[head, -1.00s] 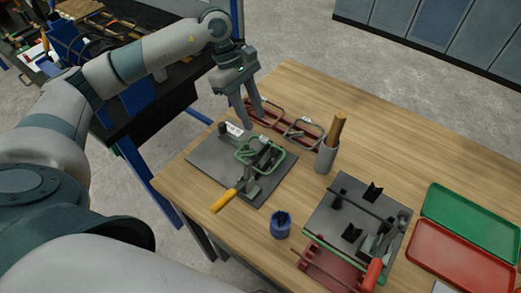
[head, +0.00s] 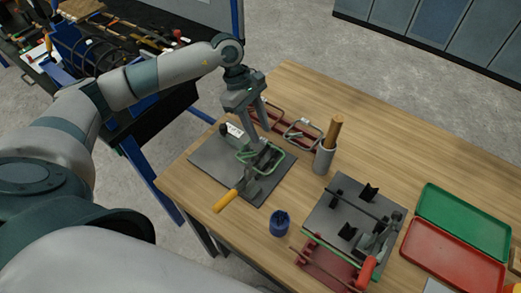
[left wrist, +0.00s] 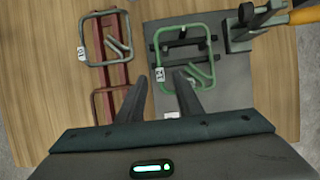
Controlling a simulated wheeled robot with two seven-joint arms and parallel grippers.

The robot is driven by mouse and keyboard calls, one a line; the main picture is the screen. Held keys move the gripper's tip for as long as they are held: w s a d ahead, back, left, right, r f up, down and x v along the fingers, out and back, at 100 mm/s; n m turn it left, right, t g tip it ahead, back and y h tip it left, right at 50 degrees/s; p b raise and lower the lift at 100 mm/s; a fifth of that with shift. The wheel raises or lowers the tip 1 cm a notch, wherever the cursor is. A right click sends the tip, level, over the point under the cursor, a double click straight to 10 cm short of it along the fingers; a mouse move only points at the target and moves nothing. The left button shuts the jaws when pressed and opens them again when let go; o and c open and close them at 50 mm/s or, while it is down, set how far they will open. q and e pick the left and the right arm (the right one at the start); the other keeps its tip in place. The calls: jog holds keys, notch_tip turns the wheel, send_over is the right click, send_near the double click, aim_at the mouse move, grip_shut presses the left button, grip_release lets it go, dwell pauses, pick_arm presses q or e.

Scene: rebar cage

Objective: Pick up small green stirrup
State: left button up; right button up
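The small green stirrup (head: 246,160), a bent square frame, lies on the dark bending plate (head: 211,163) at the left of the table. In the left wrist view the green stirrup (left wrist: 211,62) shows a white tag reading 12. My left gripper (head: 260,140) points down over the plate, close above the stirrup's far side. Contact with the stirrup cannot be told. My right gripper is not in view.
A red rack (head: 283,138) holding other stirrups (head: 301,133) stands just behind the plate. A grey cup with wooden sticks (head: 325,160), a blue cup (head: 280,223) and a yellow-handled lever (head: 225,200) are near. A second fixture and green and red trays (head: 452,255) fill the right.

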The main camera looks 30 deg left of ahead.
pick_arm(q)
jog(key=shift+d+f, duration=0.25)
jog(key=shift+f, duration=0.35)
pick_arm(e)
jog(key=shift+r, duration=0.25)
pick_arm(q)
grip_shut()
